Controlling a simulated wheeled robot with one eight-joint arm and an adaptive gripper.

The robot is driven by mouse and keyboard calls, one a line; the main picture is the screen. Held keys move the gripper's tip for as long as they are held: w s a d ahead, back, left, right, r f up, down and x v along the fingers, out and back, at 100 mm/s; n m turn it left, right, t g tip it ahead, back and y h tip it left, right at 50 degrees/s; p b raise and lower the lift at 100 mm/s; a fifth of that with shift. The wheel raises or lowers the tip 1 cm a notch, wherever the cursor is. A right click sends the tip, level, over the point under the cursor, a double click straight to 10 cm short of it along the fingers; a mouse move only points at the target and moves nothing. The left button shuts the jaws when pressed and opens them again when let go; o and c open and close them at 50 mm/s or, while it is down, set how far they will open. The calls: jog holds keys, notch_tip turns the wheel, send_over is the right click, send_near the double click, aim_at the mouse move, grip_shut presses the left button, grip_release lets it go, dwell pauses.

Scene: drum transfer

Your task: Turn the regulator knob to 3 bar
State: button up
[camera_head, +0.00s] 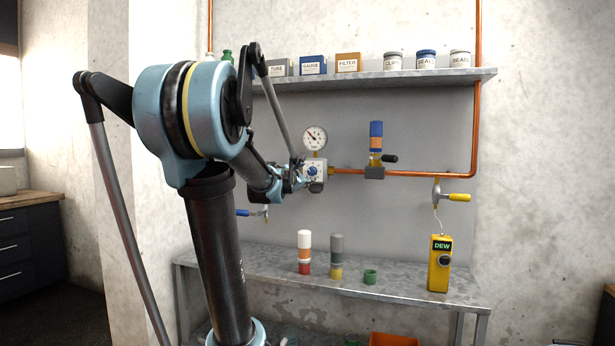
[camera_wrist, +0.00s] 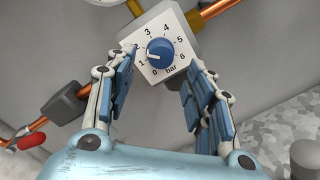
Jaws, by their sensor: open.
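The regulator (camera_head: 320,165) is a white square block on the copper pipe, with a blue knob (camera_wrist: 160,49) on its face. In the wrist view the dial plate (camera_wrist: 177,24) is numbered 0 to 6 bar, and the knob's white mark points down-left, near 1. My gripper (camera_wrist: 158,62) is open, its two blue-padded fingers on either side of the dial plate; I cannot tell whether they touch anything. In the head view my gripper (camera_head: 297,181) is at the regulator's left side. The round gauge (camera_head: 315,138) above has its needle pointing upper left.
A blue-handled valve (camera_head: 250,212) hangs below left of the regulator. A black-handled valve (camera_head: 376,172) is on the pipe to the right, and a yellow-handled one (camera_head: 455,197) farther right. Below, the metal bench (camera_head: 400,288) carries stacked cylinders and a yellow DEW meter (camera_head: 440,265).

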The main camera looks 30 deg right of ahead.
aim_at(310, 172)
jog(key=shift+x, duration=2.65)
jog(key=c, duration=1.1)
